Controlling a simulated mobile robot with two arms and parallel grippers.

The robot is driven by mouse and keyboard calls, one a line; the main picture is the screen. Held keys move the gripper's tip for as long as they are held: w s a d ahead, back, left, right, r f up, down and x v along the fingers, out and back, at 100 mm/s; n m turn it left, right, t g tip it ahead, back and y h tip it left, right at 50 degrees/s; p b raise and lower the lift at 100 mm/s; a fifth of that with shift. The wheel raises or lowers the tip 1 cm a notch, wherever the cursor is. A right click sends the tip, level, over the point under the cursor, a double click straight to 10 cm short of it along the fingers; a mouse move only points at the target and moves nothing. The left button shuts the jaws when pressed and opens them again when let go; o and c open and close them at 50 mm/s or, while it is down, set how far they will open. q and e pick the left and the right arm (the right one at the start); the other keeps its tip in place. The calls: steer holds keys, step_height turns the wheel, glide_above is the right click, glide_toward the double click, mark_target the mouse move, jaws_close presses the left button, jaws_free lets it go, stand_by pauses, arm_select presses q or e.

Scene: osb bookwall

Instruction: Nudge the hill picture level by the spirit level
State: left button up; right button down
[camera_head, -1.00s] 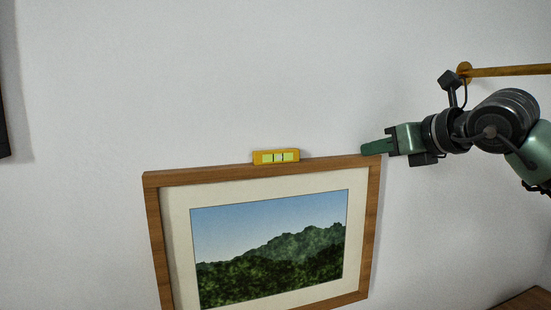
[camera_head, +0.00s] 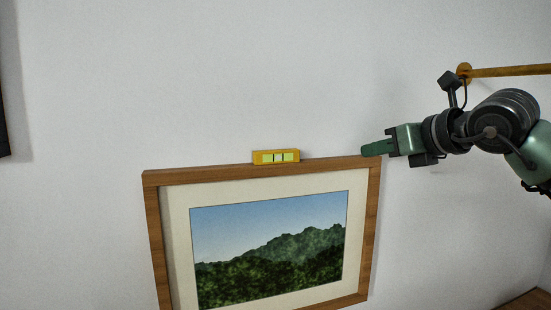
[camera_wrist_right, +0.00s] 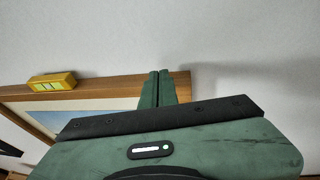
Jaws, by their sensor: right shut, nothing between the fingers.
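The hill picture (camera_head: 270,250) hangs on the white wall in a brown wooden frame, its top edge rising slightly to the right in the head view. The frame's top rail also shows in the right wrist view (camera_wrist_right: 110,90). A yellow spirit level (camera_head: 276,156) sits on the middle of the top rail, and it also shows in the right wrist view (camera_wrist_right: 53,81). My right gripper (camera_head: 366,151) is shut and empty, its tips at the frame's top right corner. In the right wrist view its fingers (camera_wrist_right: 158,80) overlap the rail; contact is unclear. My left gripper is out of view.
A wooden rod (camera_head: 510,71) on a round wall mount runs above my right arm. A dark-edged object (camera_head: 3,125) is at the far left. A wooden surface (camera_head: 528,301) shows at the lower right. The wall above the picture is clear.

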steer(key=shift+r, duration=0.1)
stand_by(0.5)
steer(key=shift+r+p, duration=0.6)
steer(key=shift+r, duration=0.3)
steer(key=s+d+b, duration=0.3)
steer(key=s+b, duration=0.1)
steer(key=s, duration=0.3)
steer(key=shift+s+b, duration=0.25)
steer(key=shift+b, duration=0.05)
steer(key=shift+f, duration=0.1)
stand_by(1.5)
